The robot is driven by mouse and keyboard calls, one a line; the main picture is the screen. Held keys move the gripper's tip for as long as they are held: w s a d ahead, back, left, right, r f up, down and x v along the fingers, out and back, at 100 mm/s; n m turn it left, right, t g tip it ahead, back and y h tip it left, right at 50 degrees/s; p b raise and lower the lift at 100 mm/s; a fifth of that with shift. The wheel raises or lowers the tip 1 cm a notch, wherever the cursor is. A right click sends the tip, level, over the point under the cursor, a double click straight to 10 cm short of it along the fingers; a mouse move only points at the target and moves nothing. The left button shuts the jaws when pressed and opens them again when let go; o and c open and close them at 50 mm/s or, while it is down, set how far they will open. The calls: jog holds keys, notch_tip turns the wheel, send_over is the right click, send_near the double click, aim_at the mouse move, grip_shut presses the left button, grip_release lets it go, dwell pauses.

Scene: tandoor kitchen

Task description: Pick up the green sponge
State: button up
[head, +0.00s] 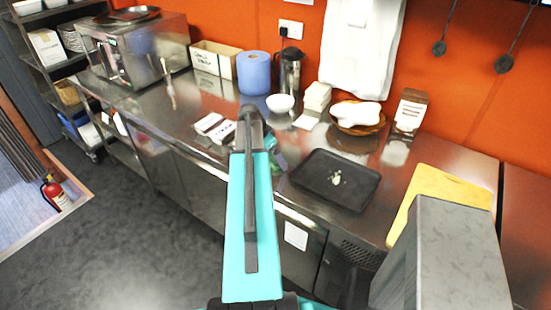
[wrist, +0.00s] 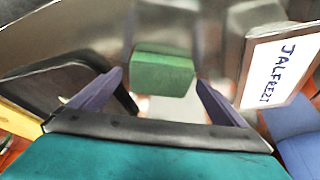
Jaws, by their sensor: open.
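The green sponge (wrist: 162,72) is a block-shaped piece on the shiny steel counter, in the upper middle of the wrist view. My gripper (wrist: 159,80) is open, with its two purple fingers apart. The sponge appears between the fingertips and a little beyond them; I cannot tell whether either finger touches it. In the head view my turquoise arm reaches over the counter and largely hides the gripper and the sponge area.
A black tray (head: 318,187) with a small pale item lies right of my arm; a yellow board (head: 437,184) is farther right. A white label reading JALFREZI (wrist: 281,68) stands right of the sponge. A white bowl (head: 280,103) and blue roll (head: 253,75) stand behind.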

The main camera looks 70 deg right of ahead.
aim_at(274, 158)
jog(key=shift+f, duration=0.2)
dwell(0.5)
jog(key=c, duration=1.2)
jog(key=shift+r, duration=0.25)
jog(key=shift+r+b, duration=1.05)
jog(key=shift+r, duration=0.25)
jog(key=shift+s+a+r, duration=0.15)
jog(key=shift+a, duration=0.1)
jog(key=s+a+b, duration=0.1)
jog(key=a, duration=0.3)
jog(key=s+a+r+b, duration=0.1)
jog(key=s+a+b, duration=0.1)
jog(key=a, duration=0.2)
jog(key=s+a+b, duration=0.1)
jog(key=a, duration=0.3)
jog(key=shift+s+r, duration=0.15)
jog(key=shift+s, duration=0.25)
jog(key=shift+w+d+b, duration=0.1)
jog(key=shift+d+b, duration=0.05)
jog(key=shift+b, duration=1.1)
